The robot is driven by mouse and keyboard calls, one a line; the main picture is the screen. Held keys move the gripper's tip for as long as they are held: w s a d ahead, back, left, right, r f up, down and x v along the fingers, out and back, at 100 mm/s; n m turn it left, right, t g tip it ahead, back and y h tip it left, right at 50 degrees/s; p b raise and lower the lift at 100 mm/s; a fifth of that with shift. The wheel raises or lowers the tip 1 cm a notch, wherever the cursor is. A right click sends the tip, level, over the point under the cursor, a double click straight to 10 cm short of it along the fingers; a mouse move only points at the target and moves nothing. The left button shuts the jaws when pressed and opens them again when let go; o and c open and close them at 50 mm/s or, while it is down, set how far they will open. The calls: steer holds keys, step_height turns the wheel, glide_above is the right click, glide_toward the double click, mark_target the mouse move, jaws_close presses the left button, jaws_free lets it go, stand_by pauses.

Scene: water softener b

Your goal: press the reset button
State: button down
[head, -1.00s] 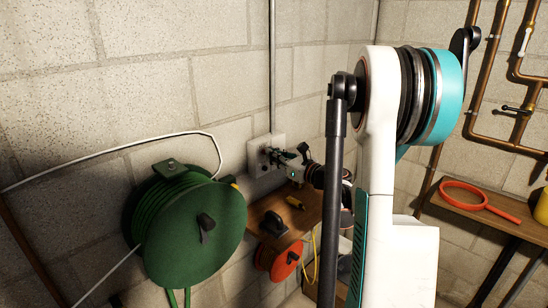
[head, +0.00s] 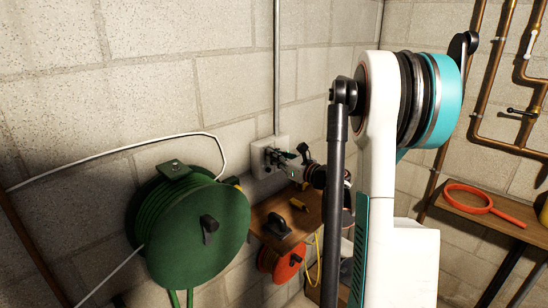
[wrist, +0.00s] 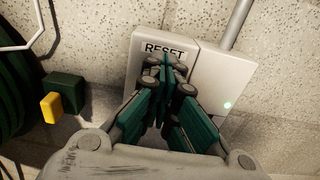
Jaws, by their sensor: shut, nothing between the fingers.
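A pale wall box (wrist: 205,70) bears the word RESET and a small lit green light on its right part. It also shows on the block wall in the head view (head: 257,158). My gripper (wrist: 165,72) is shut and empty. Its fingertips are right in front of the box, just below the RESET lettering. In the head view my gripper (head: 284,160) reaches to the front of the box from the right. The fingers hide the spot under the label, so the button itself is not visible. I cannot tell whether the tips touch it.
A large green hose reel (head: 195,232) hangs left of the box. A wooden shelf (head: 262,212) with small tools sits below my gripper, with an orange reel (head: 282,262) under it. A grey conduit (head: 276,70) runs up from the box. Copper pipes are at right.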

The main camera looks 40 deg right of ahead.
steer(key=shift+s, duration=0.1)
steer(key=s, duration=0.5)
steer(key=shift+s+d, duration=0.15)
steer(key=shift+d, duration=0.05)
stand_by(0.8)
